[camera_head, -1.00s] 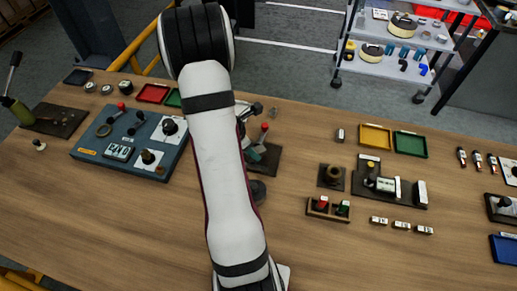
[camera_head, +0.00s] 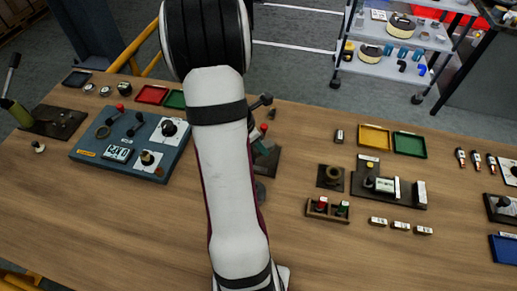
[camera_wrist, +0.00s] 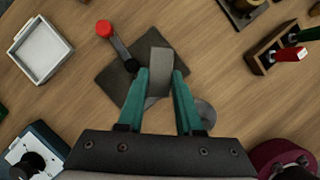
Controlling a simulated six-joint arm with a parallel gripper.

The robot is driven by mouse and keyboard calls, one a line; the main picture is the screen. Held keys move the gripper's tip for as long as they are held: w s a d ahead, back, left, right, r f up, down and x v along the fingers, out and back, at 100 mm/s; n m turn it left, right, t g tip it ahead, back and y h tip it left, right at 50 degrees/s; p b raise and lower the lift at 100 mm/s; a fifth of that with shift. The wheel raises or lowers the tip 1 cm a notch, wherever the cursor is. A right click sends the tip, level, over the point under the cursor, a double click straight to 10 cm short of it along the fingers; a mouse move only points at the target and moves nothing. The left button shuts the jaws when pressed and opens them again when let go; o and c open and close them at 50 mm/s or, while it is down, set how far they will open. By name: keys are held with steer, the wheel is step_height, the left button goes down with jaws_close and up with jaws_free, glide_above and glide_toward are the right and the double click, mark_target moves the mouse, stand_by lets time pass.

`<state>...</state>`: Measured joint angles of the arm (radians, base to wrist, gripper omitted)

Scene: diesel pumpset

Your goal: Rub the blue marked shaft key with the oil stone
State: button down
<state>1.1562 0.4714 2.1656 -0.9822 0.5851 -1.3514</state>
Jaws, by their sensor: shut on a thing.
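My gripper (camera_wrist: 161,95) has two green fingers shut on a plain grey block (camera_wrist: 160,62), which looks like the oil stone. The block sticks out past the fingertips, above a dark square plate (camera_wrist: 113,84) that carries a lever with a red knob (camera_wrist: 104,28). I cannot tell whether the block touches anything below. In the head view my arm hides most of the gripper, and the dark plate (camera_head: 266,163) shows just right of it. I cannot make out a blue marked shaft key; three small labelled blocks (camera_head: 400,226) lie at the right, their marks too small to read.
A blue control panel (camera_head: 130,142) stands left of my arm. A holder with red and green pieces (camera_head: 328,209) and a dark fixture (camera_head: 390,188) stand at the right. Yellow (camera_head: 375,137) and green (camera_head: 410,144) trays lie behind. The front of the table is clear.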

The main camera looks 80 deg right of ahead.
steer(key=shift+r, duration=2)
steer(key=shift+w+r, duration=0.1)
steer(key=shift+w, duration=0.15)
steer(key=w+a+r+m+g+y, duration=0.15)
steer(key=w+a+r, duration=0.3)
steer(key=w, duration=0.55)
steer(key=w+a+r+m+t, duration=0.1)
steer(key=w+a+r+m, duration=0.25)
steer(key=w+a, duration=0.4)
steer(key=w+a+r+m, duration=0.1)
steer(key=w+a+r, duration=0.2)
steer(key=a, duration=0.5)
steer(key=w+a+r+m+y, duration=0.1)
steer(key=w+a+r, duration=0.2)
steer(key=a, duration=0.5)
steer(key=w+a+r+m, duration=0.2)
steer(key=w+a+r, duration=0.1)
steer(key=a, duration=0.5)
steer(key=shift+w+g+y, duration=0.2)
steer(key=shift+g+y, duration=0.15)
